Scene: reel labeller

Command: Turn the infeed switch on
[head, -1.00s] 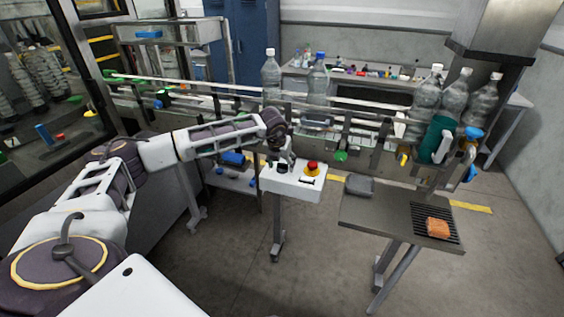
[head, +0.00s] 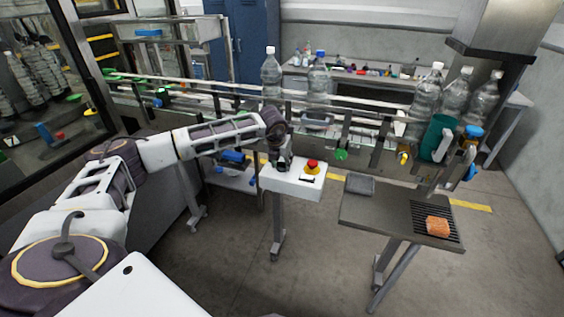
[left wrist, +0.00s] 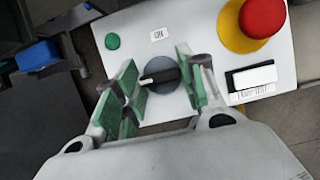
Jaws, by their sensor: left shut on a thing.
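The white control box (head: 300,188) stands on a post in the middle of the head view. On it is a round grey rotary switch (left wrist: 165,78) with a black handle and a white pointer line. My left gripper (head: 284,162) is over the box's left part, pointing down. The pointer line points left in that view. The small label (left wrist: 157,34) above the switch is too small to read. My right gripper is not in view.
A red emergency button (left wrist: 262,17) on a yellow base sits beside the switch. A white rocker (left wrist: 254,77) and a green button (left wrist: 113,41) share the panel. A conveyor with bottles (head: 271,75) runs behind. A side table (head: 376,212) stands to the right.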

